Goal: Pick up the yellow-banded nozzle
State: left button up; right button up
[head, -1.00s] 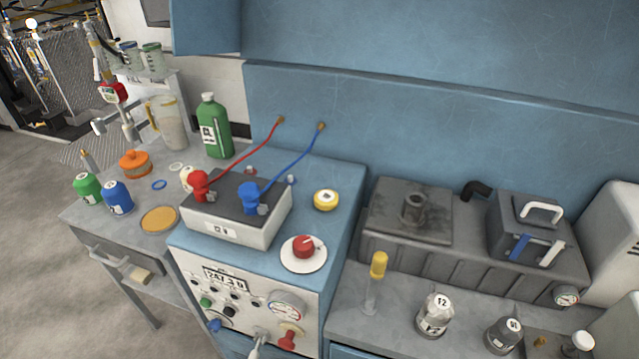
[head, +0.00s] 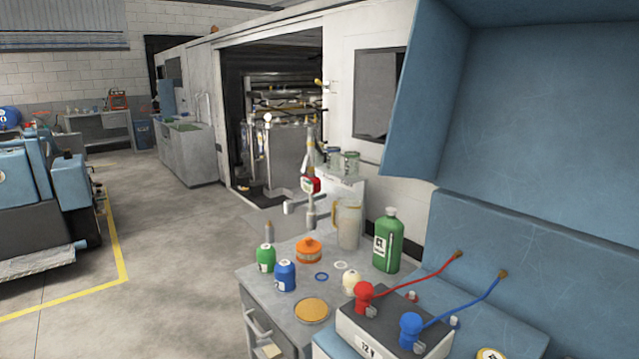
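I cannot make out a yellow-banded nozzle for certain. A dispensing nozzle with a red meter (head: 312,185) stands upright behind the small grey bench, near the middle of the head view. Small yellowish parts (head: 319,83) show above it at the right edge of the open bay, too small to tell what they are. Neither of my grippers is in view.
The grey bench (head: 262,300) holds a green bottle (head: 388,242), a clear jug (head: 347,222), an orange pot (head: 308,250), a green jar (head: 265,258) and a blue jar (head: 285,275). A battery charger (head: 385,340) is at lower right. Open floor (head: 170,240) lies left.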

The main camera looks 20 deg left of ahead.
aim_at(314, 189)
jog(key=i+j+u, duration=0.1)
jog(key=j+u, duration=0.15)
jog(key=j, duration=0.15)
jog(key=i+j+u, duration=0.1)
jog(key=j+u, duration=0.15)
jog(key=i+j+u, duration=0.75)
jog(key=i+j, duration=0.2)
jog(key=i+j+u, duration=0.2)
jog(key=i+u, duration=0.2)
jog(key=i, duration=0.3)
jog(key=i+z, duration=0.25)
jog(key=i, duration=0.25)
jog(key=i+j+z, duration=0.2)
jog(key=i, duration=0.3)
